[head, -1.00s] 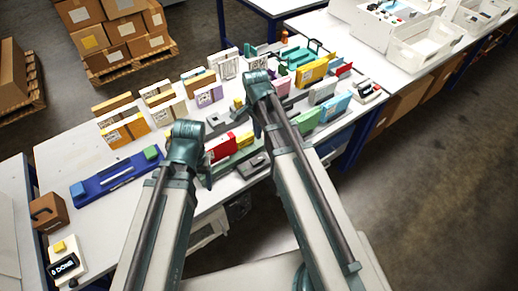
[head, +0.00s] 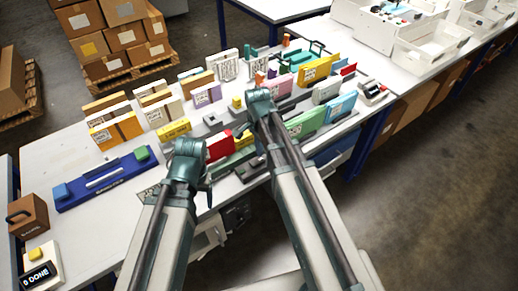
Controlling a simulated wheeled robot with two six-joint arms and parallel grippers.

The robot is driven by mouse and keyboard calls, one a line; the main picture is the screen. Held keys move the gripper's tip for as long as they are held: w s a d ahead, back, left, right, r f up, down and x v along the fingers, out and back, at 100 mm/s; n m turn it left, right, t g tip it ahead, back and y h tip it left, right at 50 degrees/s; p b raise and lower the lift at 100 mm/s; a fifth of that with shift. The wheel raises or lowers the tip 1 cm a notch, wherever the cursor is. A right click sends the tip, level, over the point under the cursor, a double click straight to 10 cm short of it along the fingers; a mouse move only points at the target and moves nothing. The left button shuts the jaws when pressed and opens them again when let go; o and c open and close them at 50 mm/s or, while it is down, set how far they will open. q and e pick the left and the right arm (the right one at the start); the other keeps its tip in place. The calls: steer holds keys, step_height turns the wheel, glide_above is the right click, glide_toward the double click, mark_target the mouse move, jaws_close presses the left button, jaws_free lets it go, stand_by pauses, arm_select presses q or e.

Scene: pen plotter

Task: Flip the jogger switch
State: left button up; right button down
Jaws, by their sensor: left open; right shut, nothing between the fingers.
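I cannot tell for certain which part is the jogger switch. A low grey device (head: 252,168) with a dark raised part sits near the front edge, partly beside my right arm.
A blue device (head: 104,180) with a blue and a green block lies at left. Several upright coloured folders crowd the table. Bare white tabletop shows around the blue device.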

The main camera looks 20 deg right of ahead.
mark_target(260, 160)
arm_select(q)
steer(key=shift+f+b, duration=1.15)
steer(key=shift+f, duration=0.55)
arm_select(e)
steer(key=shift+f, duration=1.7)
